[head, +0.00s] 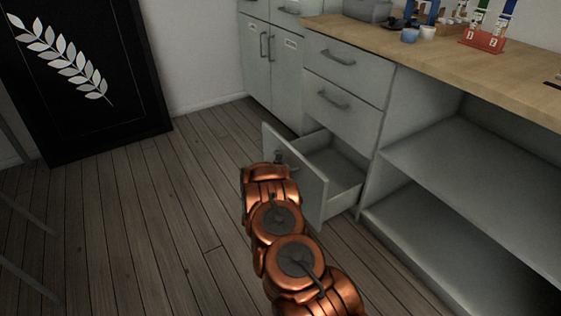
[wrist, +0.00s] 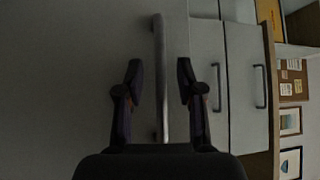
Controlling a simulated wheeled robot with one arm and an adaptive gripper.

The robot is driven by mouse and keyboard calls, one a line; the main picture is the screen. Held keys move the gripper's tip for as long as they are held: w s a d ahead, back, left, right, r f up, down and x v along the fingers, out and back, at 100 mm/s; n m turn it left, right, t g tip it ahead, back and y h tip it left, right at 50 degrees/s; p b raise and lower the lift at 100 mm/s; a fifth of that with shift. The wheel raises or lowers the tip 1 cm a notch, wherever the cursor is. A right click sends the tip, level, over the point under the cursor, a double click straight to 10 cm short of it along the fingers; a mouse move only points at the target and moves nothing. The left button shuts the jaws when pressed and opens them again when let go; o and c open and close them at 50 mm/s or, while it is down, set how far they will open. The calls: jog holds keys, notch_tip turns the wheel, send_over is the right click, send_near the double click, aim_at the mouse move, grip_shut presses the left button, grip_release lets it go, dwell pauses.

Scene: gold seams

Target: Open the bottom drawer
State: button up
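The bottom drawer (head: 309,192) of the grey cabinet stands pulled out in the head view, with its empty inside showing behind the front panel. My copper arm reaches to its front, and the gripper is mostly hidden by the arm there. In the wrist view my gripper (wrist: 160,77) has its two dark fingers spread apart. The bottom drawer's long bar handle (wrist: 160,50) runs between them, with a visible gap on each side. The drawer front (wrist: 178,35) lies behind the fingers.
Two shut drawers, the middle one (head: 341,108) and the top one (head: 347,60), sit above. An open shelf unit (head: 460,180) is at right under a wooden counter (head: 450,60) holding labware. A black framed leaf picture (head: 85,130) leans at left. The wooden floor at left is clear.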

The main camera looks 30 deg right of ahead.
jog(key=v, duration=1)
jog(key=shift+r, duration=0.1)
jog(key=w+a+r+n+g+y+p, duration=0.1)
jog(key=w+a+r+n+y+p, duration=0.25)
jog(key=a+r+p, duration=0.35)
jog(key=w+a+r+n+y+p, duration=0.25)
jog(key=a+r+y+p, duration=0.35)
jog(key=r, duration=0.4)
jog(key=s+a+r+n+g+y+p, duration=0.25)
jog(key=s+a+r+n+p, duration=0.2)
jog(key=a+r, duration=0.4)
jog(key=s+a+r+n+g+y+p, duration=0.25)
jog(key=s+a+r+p, duration=0.2)
jog(key=r, duration=0.75)
jog(key=s+a+r+n+g+y+p, duration=0.25)
jog(key=s+r+n+p, duration=0.5)
jog(key=s+r, duration=0.65)
jog(key=s+d+r+n+g+h+p, duration=0.1)
jog(key=s+r+p, duration=0.3)
jog(key=s, duration=0.6)
jog(key=s+d+r+n+g+h+p, duration=0.1)
jog(key=s+d+r+n+g+p, duration=0.1)
jog(key=s+r, duration=0.4)
jog(key=s+d+r+n+g+h+p, duration=0.1)
jog(key=s+d+r+g+p, duration=0.3)
jog(key=s, duration=1.1)
jog(key=r+p, duration=0.2)
jog(key=p, duration=0.1)
